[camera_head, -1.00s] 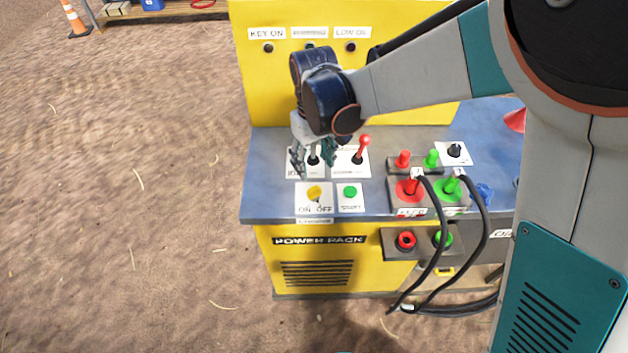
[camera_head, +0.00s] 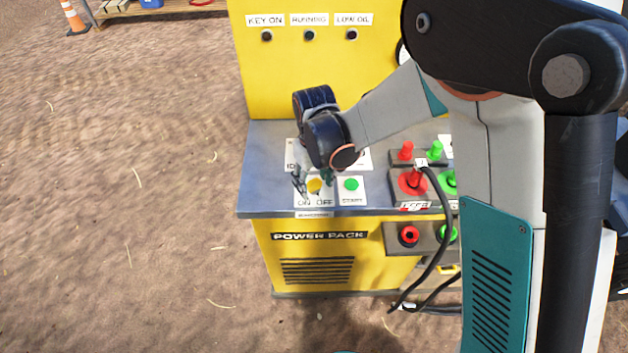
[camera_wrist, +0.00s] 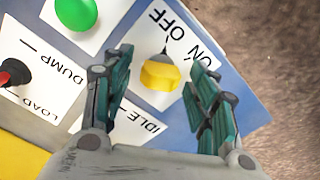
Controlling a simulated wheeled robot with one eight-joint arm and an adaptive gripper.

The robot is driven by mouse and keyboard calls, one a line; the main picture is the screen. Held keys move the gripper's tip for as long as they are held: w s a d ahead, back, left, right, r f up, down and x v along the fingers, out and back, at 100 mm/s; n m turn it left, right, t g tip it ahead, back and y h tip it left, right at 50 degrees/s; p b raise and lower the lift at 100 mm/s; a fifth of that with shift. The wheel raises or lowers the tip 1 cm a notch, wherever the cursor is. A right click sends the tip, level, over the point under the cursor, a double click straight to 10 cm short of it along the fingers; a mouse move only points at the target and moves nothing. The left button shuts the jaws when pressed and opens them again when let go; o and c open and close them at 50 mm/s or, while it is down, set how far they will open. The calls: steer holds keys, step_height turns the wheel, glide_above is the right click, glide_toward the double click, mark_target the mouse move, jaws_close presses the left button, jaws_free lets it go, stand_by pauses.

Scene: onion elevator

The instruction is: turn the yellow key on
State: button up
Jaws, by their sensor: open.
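The yellow key (camera_head: 315,185) is a small knob on a white ON/OFF plate on the blue-grey panel top of the power pack. In the wrist view the yellow key (camera_wrist: 160,73) lies between and just beyond the two teal fingers, with its thin black pointer towards OFF. My gripper (camera_head: 313,180) is over the key from behind, fingers down. In the wrist view my gripper (camera_wrist: 160,85) is open, with one finger on each side of the key. I cannot tell whether either finger touches it.
The green start button (camera_head: 351,184) is right of the key. Red and green levers (camera_head: 406,152) and black cables (camera_head: 446,230) stand further right. A yellow back panel (camera_head: 320,75) with indicator lamps rises behind. Bare ground lies left and in front.

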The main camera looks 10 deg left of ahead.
steer(key=c, duration=1.1)
steer(key=shift+o, duration=0.2)
steer(key=m+b, duration=0.1)
steer(key=m, duration=1)
steer(key=shift+m, duration=0.3)
steer(key=o, duration=1.1)
steer(key=shift+c, duration=0.2)
